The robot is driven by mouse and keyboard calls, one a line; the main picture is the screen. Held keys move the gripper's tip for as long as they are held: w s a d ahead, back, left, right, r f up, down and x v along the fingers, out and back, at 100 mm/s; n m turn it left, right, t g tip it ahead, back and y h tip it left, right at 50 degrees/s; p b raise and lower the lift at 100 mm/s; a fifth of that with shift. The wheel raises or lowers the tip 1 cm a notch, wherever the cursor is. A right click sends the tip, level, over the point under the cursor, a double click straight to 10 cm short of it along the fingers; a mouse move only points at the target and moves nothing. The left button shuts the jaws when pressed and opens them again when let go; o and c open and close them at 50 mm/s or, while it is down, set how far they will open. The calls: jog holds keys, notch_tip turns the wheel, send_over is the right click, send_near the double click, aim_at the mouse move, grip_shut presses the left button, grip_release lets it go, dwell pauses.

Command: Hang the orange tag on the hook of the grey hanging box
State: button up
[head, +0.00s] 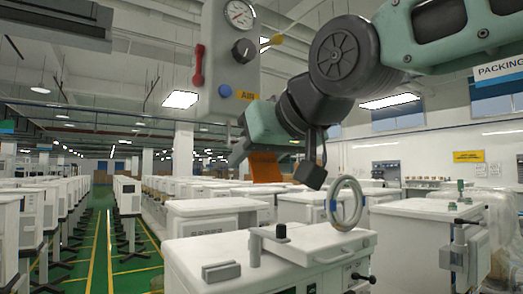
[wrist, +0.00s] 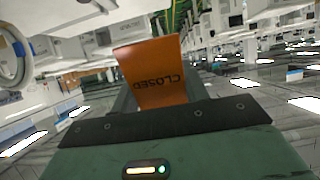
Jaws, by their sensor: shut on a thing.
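The orange tag (head: 267,172) hangs below my gripper (head: 262,150) in the head view. In the wrist view the tag (wrist: 153,62) stands out from the jaws, with the word CLOSED upside down. My gripper is shut on its edge. The grey hanging box (head: 228,75) is up and left of the gripper, with a gauge, black knob, blue button, red lever and AIR label. A short yellow-tipped arm (head: 274,39) sticks out from its right side; it looks like the hook, but its shape is too small to be sure. The tag is apart from it, well below.
A white cart (head: 270,262) below has a clamp, a post and a grey ring (head: 346,203) with a blue band. More white carts (head: 425,225) fill the floor. A green aisle (head: 105,250) with yellow lines is free at left.

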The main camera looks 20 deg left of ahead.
jog(key=shift+r+p+x, duration=0.2)
jog(key=shift+x, duration=1.25)
jog(key=shift+r+p+x, duration=0.2)
jog(key=shift+x, duration=1.2)
jog(key=shift+w+a, duration=0.1)
jog(key=shift+a, duration=0.1)
jog(key=o, duration=1)
jog(key=shift+o, duration=0.2)
jog(key=shift+d, duration=0.1)
jog(key=b+v, duration=0.6)
jog(key=v, duration=1.1)
jog(key=shift+d+r, duration=0.1)
